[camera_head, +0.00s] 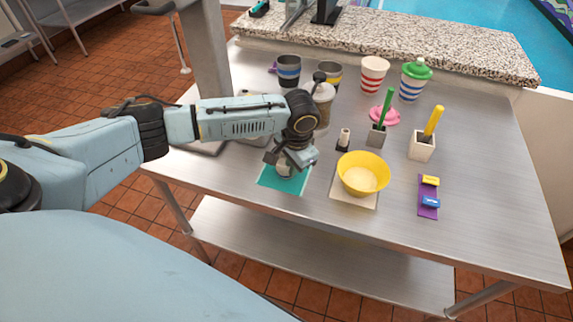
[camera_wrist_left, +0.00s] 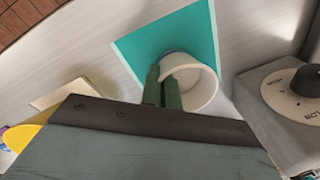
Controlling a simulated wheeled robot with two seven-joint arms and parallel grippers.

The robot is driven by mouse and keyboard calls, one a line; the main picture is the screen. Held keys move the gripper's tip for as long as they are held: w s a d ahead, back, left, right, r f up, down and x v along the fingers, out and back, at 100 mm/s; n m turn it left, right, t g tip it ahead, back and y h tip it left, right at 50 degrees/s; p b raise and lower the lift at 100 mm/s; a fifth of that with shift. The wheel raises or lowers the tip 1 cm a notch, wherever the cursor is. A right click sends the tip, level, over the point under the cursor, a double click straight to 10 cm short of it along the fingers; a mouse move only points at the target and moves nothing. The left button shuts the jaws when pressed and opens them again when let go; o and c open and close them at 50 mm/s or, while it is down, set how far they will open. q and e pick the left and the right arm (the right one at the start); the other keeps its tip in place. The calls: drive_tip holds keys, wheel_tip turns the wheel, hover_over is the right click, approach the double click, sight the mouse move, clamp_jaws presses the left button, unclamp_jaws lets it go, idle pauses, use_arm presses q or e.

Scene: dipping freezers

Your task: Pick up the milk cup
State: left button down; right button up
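The milk cup (camera_wrist_left: 203,88) is a small white cup. It stands on a teal mat (camera_wrist_left: 140,48) in the left wrist view. In the head view the cup (camera_head: 284,170) is mostly hidden under my left gripper (camera_head: 291,160), above the same mat (camera_head: 275,182). In the left wrist view, the green fingers of my left gripper (camera_wrist_left: 162,86) are close together at the cup's near-left rim. One finger is outside the wall and one is at the inside, with the wall between them. The cup looks upright. My right gripper is not in view.
A yellow bowl (camera_head: 362,174) sits on a tan mat (camera_head: 354,203) right of the teal mat. A grey machine with a dial (camera_wrist_left: 296,85) stands close beside the cup. Several cups, including a striped one (camera_head: 374,75), stand at the back. The table's front right is clear.

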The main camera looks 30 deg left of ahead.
use_arm(q)
drive_tip(key=shift+r, duration=0.15)
wheel_tip(320, 180, up, 10)
drive_tip(key=shift+f, duration=0.1)
idle(0.5)
idle(1.1)
